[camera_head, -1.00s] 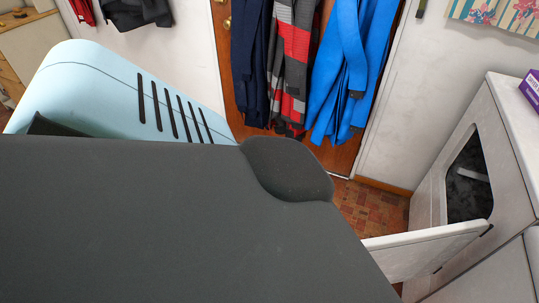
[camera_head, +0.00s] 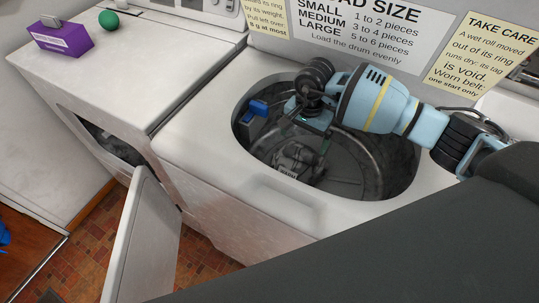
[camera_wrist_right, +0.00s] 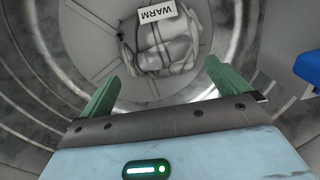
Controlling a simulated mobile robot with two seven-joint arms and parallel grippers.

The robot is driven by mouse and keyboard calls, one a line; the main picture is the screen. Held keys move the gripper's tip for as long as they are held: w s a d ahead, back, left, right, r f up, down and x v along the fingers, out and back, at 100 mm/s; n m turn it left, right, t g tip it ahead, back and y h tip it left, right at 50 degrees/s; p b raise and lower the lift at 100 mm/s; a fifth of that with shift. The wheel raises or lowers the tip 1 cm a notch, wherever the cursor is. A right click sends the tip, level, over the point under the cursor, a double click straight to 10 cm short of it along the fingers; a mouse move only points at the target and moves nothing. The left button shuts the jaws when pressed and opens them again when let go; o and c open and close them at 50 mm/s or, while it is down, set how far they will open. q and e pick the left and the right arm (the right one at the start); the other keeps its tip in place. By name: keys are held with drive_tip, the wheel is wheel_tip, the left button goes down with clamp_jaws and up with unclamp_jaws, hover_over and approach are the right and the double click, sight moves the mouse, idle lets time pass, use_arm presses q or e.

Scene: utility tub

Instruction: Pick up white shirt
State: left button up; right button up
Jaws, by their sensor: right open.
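A pale grey-white bundle of cloth (camera_head: 298,158), which may be the white shirt, lies at the bottom of the washer drum (camera_head: 368,165). In the right wrist view the bundle (camera_wrist_right: 165,50) lies beyond the fingertips, with a white tag reading WARM (camera_wrist_right: 156,18) at its far edge. My right gripper (camera_head: 310,122) reaches into the tub opening, above the bundle. In the right wrist view its two green fingers (camera_wrist_right: 161,72) are spread apart with nothing between them. My left gripper is out of view.
A blue and grey item (camera_head: 258,107) sits at the tub's left rim. A front-loading machine (camera_head: 125,60) stands to the left with its door (camera_head: 145,240) swung open. A purple box (camera_head: 62,38) and a green ball (camera_head: 109,20) are on top.

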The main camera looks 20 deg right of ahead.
sight(302, 152)
drive_tip(key=shift+r, duration=0.1)
drive_tip(key=shift+s, duration=0.1)
drive_tip(key=shift+f, duration=3.9)
drive_tip(key=c, duration=1)
wheel_tip(302, 152, up, 10)
drive_tip(key=shift+r, duration=0.1)
